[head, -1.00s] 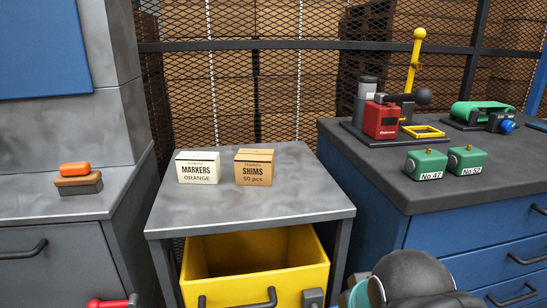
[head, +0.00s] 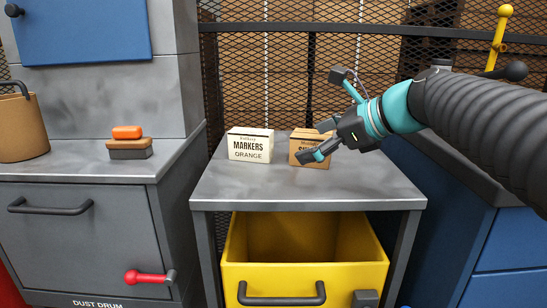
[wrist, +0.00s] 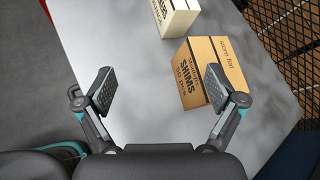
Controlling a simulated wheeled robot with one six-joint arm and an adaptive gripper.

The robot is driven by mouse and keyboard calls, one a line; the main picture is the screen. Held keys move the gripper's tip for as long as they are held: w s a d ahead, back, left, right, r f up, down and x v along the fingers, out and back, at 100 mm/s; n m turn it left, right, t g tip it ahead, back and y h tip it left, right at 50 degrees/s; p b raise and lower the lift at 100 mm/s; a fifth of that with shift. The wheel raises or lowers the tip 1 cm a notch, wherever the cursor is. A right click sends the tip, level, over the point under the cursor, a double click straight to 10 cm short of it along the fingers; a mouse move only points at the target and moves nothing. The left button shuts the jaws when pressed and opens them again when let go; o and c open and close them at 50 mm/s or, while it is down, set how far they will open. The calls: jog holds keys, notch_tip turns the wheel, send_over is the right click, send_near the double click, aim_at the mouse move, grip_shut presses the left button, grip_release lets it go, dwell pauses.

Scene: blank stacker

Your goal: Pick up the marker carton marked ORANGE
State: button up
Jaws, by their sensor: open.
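The white marker carton (head: 249,146), printed MARKERS ORANGE, stands upright on the grey table at its back left. It also shows at the top of the wrist view (wrist: 178,16), cut by the frame edge. My gripper (head: 320,141) is open and empty above the table, to the right of the marker carton and apart from it. In the head view it partly covers the brown SHIMS carton (head: 298,158). In the wrist view the SHIMS carton (wrist: 187,75) lies beyond and near my right finger; whether they touch I cannot tell.
The grey table (head: 240,186) is clear in front of the cartons. An open yellow drawer (head: 303,278) is below it. An orange-topped brush (head: 128,143) lies on the left cabinet. A mesh fence (head: 260,70) stands behind.

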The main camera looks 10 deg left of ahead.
aim_at(252, 131)
jog(key=w+a+m, duration=0.1)
jog(key=w+a, duration=0.1)
jog(key=a, duration=0.3)
jog(key=w+a+f+m+y+b, duration=0.1)
jog(key=w+a, duration=0.2)
jog(key=a, duration=0.2)
jog(key=w+a+m+y+b, duration=0.1)
jog(key=w+a, duration=0.1)
jog(key=a, duration=0.3)
jog(key=shift+w+a+f, duration=0.35)
jog(key=shift+w+f, duration=0.05)
jog(key=c, duration=1.6)
